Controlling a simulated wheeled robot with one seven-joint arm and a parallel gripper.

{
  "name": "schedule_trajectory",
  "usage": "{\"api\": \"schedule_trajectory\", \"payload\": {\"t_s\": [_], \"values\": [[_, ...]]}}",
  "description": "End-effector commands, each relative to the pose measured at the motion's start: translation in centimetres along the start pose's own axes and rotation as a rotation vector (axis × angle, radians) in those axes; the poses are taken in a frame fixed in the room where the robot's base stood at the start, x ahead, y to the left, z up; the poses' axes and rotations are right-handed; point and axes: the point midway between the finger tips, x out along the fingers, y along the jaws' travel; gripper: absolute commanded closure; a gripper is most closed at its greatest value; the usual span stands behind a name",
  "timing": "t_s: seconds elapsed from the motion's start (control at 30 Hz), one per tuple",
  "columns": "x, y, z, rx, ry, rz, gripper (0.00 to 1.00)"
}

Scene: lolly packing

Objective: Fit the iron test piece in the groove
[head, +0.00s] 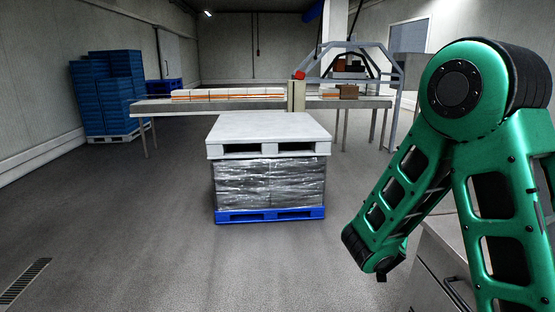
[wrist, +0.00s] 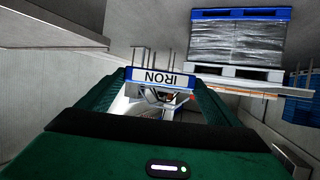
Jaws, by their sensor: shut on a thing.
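The iron test piece (wrist: 163,78) is a flat bar with a white face lettered IRON and blue edges. In the head view my green arm fills the right side and bends down; the gripper and the test piece cannot be made out there. I cannot make out the groove in either view.
A grey cabinet (head: 436,262) with a handle stands beside my arm. A wrapped stack (head: 270,184) on a blue pallet, topped by a white pallet (head: 268,128), stands mid-floor. Behind it runs a conveyor (head: 190,105) with boxes. Blue crates (head: 108,95) stand left. Floor is clear at left.

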Motion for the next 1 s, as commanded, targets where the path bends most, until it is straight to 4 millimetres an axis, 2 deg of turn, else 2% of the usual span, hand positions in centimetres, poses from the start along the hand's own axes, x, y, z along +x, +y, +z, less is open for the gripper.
{"api": "schedule_trajectory", "payload": {"t_s": [0.1,0.27,0.43,0.53,0.67,0.83,1.0], "values": [[-0.5,-1.4,0.0,-0.016,0.0,-0.038,0.37],[-0.6,-1.8,0.1,-0.022,-0.001,-0.048,0.37],[-0.4,-1.4,0.0,-0.017,-0.001,-0.038,0.37],[0.1,0.0,0.0,-0.002,-0.001,0.001,0.37],[1.1,4.2,0.0,0.043,-0.001,0.114,0.37],[2.0,12.1,-0.3,0.13,0.001,0.325,0.37],[1.4,20.1,-0.5,0.225,0.001,0.55,0.37]]}}
